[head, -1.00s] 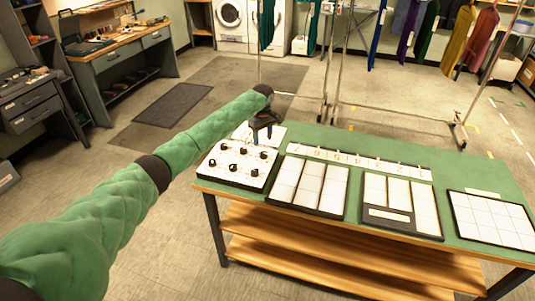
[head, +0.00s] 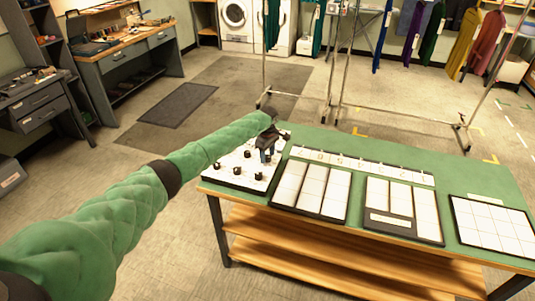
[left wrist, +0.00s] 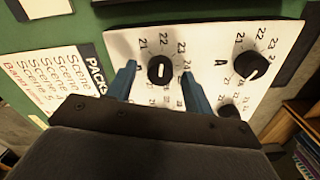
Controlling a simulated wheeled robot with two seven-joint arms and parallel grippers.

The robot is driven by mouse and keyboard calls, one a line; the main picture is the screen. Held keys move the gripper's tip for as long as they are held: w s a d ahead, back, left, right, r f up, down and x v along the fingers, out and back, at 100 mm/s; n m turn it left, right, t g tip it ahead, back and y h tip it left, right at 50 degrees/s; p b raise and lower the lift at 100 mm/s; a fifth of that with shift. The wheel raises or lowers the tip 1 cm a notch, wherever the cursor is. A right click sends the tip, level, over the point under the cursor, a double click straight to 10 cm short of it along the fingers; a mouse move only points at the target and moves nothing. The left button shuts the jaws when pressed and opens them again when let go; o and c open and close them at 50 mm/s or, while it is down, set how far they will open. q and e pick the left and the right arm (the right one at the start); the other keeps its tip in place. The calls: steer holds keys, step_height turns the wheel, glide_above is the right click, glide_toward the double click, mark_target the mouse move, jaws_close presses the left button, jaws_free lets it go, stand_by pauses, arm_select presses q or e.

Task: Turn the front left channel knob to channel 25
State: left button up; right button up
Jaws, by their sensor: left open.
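A white panel with several black channel knobs (head: 237,182) lies at the left end of the green-topped table. My left gripper (head: 268,153) is over the panel's far right corner in the head view. In the left wrist view its blue fingers (left wrist: 158,82) are open, one on each side of a black corner knob (left wrist: 160,70), with gaps visible. Numbers 21 to 24 show around this knob; its pointer setting is unclear, and I read no 25. A second knob (left wrist: 250,65), marked A, and a third (left wrist: 228,112) are to the right. My right gripper is out of view.
White tiled panels (head: 310,188) and a row of small number cards (head: 360,162) lie right of the knob panel. A printed card (left wrist: 50,82) is left of the panel in the wrist view. A metal clothes rack (head: 335,70) stands behind the table (head: 480,185).

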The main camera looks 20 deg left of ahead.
arm_select(q)
steer(key=shift+f, duration=0.35)
steer(key=c, duration=1)
